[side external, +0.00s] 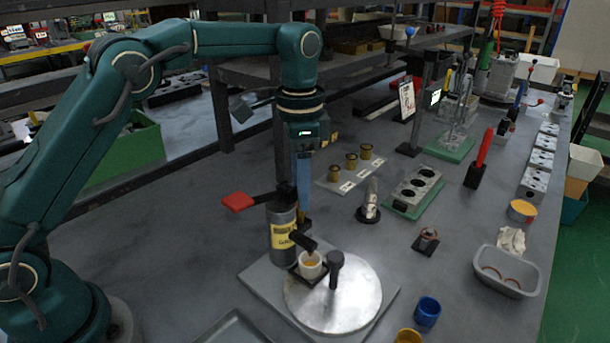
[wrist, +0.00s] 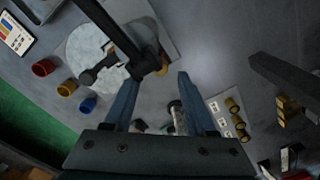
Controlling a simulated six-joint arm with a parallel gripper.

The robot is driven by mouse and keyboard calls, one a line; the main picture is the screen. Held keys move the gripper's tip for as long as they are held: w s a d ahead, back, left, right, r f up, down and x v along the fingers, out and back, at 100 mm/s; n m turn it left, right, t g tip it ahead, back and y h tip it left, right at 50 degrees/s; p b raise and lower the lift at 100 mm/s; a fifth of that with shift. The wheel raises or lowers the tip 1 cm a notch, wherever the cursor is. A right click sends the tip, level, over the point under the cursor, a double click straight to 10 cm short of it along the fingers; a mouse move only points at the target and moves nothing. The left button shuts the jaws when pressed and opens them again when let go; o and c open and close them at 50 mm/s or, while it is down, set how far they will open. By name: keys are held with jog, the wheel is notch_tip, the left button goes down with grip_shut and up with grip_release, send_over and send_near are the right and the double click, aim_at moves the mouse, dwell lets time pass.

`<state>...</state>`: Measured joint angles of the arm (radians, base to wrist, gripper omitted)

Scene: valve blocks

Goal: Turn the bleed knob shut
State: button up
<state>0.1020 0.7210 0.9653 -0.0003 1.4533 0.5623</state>
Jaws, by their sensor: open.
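My gripper (side external: 304,184) points down with its blue fingers just beside the top of a grey cylinder (side external: 283,232) with a yellow label. In the wrist view the fingers (wrist: 160,92) are spread apart, with nothing held between them. The cylinder has a black top fitting, a red paddle handle (side external: 238,202) reaching left and a black spout (side external: 302,241). A small white cup (side external: 310,266) with orange contents sits under the spout. A black upright knob (side external: 335,264) stands on a silver disc (side external: 352,300). I cannot tell for certain which part is the bleed knob.
Dark bar (wrist: 112,28) crosses the upper wrist view. Blue cup (side external: 427,311) and yellow cup (side external: 408,337) stand near the disc. A clear cylinder (side external: 370,200), brass pieces (side external: 351,162) and a block with round holes (side external: 416,188) stand behind. Bare bench lies left of the cylinder.

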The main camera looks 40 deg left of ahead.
jog(key=shift+r, duration=1.3)
